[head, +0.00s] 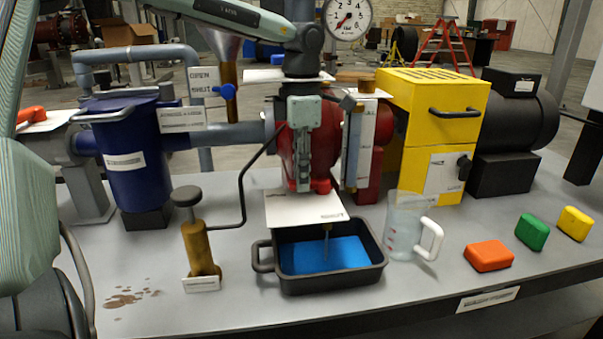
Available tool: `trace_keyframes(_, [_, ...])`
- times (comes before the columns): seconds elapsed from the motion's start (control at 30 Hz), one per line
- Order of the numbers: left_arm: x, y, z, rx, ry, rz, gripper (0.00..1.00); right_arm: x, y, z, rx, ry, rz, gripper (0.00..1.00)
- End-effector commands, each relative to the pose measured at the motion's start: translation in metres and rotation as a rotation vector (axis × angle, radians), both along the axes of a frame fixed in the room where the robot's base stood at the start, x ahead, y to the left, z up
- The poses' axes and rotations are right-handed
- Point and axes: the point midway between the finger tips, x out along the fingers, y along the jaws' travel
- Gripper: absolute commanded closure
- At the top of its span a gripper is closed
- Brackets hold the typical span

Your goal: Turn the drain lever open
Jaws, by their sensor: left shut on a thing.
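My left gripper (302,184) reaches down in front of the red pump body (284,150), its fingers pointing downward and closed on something. The fingers cover what they hold; it appears to be the drain lever, and I cannot make out its angle. A white label plate (305,209) sits just below the fingertips. A small brass drain spout (327,228) points down over a black tray (330,284) with a blue bottom. My right gripper is out of view.
A clear measuring jug (405,228) stands right of the tray. A brass hand pump (198,248) stands left of it. A blue canister (137,160), yellow box (430,130), gauge (347,14) and OPEN/SHUT valve (226,91) surround the pump. Orange (488,256), green (532,231) and yellow (575,223) blocks lie right.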

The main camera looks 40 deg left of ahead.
Motion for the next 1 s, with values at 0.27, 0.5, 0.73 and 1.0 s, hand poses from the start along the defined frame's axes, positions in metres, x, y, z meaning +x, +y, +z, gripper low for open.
trace_keyframes(0.27, [0.002,0.000,0.001,0.001,-0.006,-0.001,0.65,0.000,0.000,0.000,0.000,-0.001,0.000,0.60])
trace_keyframes(0.5, [0.001,0.000,0.001,0.000,-0.003,0.000,0.60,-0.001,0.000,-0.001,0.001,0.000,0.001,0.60])
trace_keyframes(0.73, [0.001,0.000,0.013,0.001,-0.005,0.001,0.60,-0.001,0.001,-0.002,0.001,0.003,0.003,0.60])
trace_keyframes(1.0, [0.002,0.000,0.068,0.003,-0.008,0.001,0.60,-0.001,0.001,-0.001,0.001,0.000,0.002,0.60])
